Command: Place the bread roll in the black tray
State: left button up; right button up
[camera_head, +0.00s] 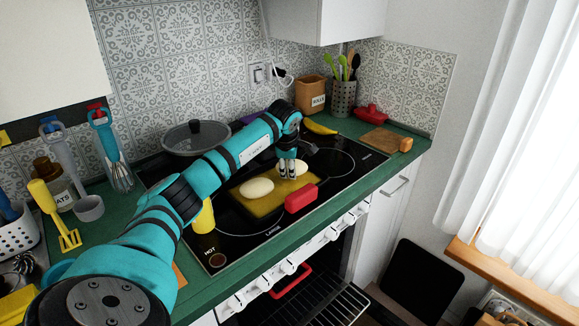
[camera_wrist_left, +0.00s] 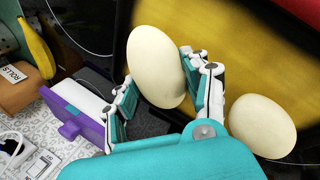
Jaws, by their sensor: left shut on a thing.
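Two pale, smooth oval rolls are on a flat yellow surface on the black cooktop. My left gripper (camera_head: 287,170) reaches down over the cooktop and is shut on one bread roll (camera_head: 301,168). In the left wrist view this bread roll (camera_wrist_left: 155,62) sits between the fingers of the left gripper (camera_wrist_left: 165,90). The second roll (camera_head: 257,187) lies to the left, and also shows outside the fingers in the left wrist view (camera_wrist_left: 262,127). A black tray-like square (camera_head: 412,277) is low at the right, beyond the counter. My right gripper is not in view.
A red block-like handle (camera_head: 300,198) sits at the yellow surface's front edge. A lidded pan (camera_head: 195,137) is at the back left, a banana (camera_head: 320,128) and utensil pot (camera_head: 343,98) behind. The oven (camera_head: 310,295) below is open. A wooden board (camera_head: 388,139) lies at right.

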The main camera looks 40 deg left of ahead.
pick_arm(q)
jog(key=shift+f, duration=0.45)
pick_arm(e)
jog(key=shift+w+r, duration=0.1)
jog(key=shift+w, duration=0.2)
pick_arm(q)
jog(key=shift+f, duration=0.15)
jog(key=o, duration=1.1)
jog(key=shift+o, duration=0.2)
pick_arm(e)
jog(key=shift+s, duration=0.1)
pick_arm(q)
jog(key=shift+s+r, duration=0.1)
jog(key=shift+r, duration=0.4)
jog(key=b+v, duration=0.1)
jog(key=v, duration=1)
jog(key=shift+r, duration=0.2)
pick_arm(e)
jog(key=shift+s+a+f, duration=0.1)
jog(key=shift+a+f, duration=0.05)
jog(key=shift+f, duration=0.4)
pick_arm(q)
jog(key=shift+s+d, duration=0.1)
jog(key=shift+d, duration=0.05)
